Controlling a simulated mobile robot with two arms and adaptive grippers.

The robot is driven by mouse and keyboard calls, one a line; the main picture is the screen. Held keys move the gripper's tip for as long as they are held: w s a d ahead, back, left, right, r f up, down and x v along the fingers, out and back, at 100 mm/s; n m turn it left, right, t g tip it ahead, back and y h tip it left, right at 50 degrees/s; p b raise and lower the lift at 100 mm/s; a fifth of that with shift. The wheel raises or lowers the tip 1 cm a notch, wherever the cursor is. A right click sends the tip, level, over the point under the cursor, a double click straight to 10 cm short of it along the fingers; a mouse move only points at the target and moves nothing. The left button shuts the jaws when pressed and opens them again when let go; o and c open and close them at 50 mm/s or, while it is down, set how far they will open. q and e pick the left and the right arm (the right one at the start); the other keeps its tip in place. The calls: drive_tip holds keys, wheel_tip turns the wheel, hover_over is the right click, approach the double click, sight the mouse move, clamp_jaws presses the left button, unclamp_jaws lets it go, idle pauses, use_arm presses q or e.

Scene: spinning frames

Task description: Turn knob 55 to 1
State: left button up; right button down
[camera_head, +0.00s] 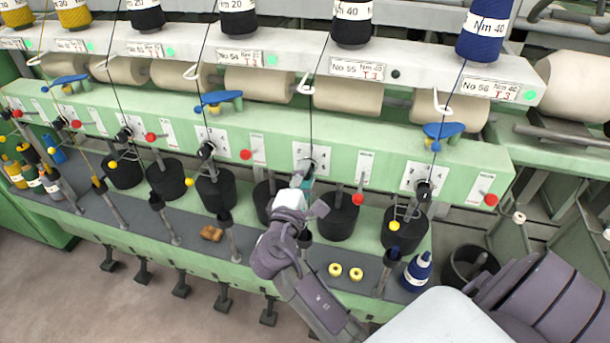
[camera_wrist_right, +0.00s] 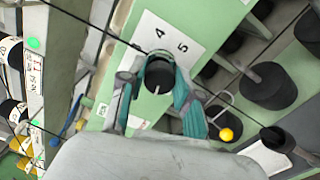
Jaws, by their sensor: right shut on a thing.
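The label No 55 (camera_head: 357,69) is on the white rail, above a dial plate (camera_head: 312,152) on the green panel. My right gripper (camera_head: 304,181) reaches that dial from the front and hides most of the knob in the head view. In the right wrist view, the black knob (camera_wrist_right: 160,76) sits between the two teal fingers of the right gripper (camera_wrist_right: 158,82), which are shut on it. The numbers 4 and 5 show on the plate (camera_wrist_right: 180,36); the 1 is not readable. A short pale mark shows on the knob's lower side. My left gripper is not in view.
Similar dials with black knobs (camera_head: 424,188) line the panel. Red balls (camera_head: 358,199), black cans (camera_head: 340,220) and thin threads are close around the arm.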

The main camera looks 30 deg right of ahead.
drive_tip(key=shift+n, duration=1.6)
drive_tip(key=c, duration=0.8)
unclamp_jaws()
drive_tip(key=v, duration=1.2)
